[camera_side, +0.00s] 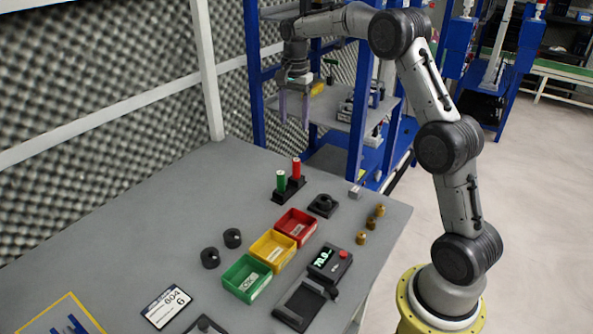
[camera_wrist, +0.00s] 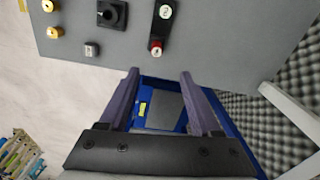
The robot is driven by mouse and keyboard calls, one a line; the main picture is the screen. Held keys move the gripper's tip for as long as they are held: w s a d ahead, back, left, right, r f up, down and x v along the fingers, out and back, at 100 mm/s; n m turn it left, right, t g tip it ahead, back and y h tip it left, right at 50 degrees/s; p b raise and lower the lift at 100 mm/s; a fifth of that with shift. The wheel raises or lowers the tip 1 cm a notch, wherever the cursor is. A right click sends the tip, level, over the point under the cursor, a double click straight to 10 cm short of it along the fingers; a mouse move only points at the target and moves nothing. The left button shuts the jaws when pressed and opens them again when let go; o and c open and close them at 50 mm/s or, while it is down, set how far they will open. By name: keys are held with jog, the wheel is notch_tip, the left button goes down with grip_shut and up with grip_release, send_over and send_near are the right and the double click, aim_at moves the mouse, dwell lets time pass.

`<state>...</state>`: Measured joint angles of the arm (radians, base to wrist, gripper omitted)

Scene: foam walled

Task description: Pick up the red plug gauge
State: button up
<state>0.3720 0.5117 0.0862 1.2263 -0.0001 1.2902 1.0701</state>
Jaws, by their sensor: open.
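The red plug gauge (camera_side: 296,168) stands upright in a black holder (camera_side: 288,191), beside a green plug gauge (camera_side: 281,181), near the far end of the grey table. In the wrist view the red gauge (camera_wrist: 156,48) shows from above at the table's edge, just beyond my fingertips in the picture. My gripper (camera_side: 293,124) is open and empty, with its fingers pointing down, high above the table and toward the blue rack from the gauges. Its two spread fingers also show in the wrist view (camera_wrist: 159,74).
Red (camera_side: 296,226), yellow (camera_side: 272,250) and green (camera_side: 246,277) bins stand in front of the holder. A black fixture (camera_side: 323,205), a small grey block (camera_side: 355,191) and brass pieces (camera_side: 374,223) lie to the right. A blue rack (camera_side: 357,120) stands behind the table.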

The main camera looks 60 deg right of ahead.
send_near(296, 159)
notch_tip(296, 159, down, 5)
jog(key=shift+d+f, duration=0.15)
jog(key=shift+f, duration=2.95)
grip_shut()
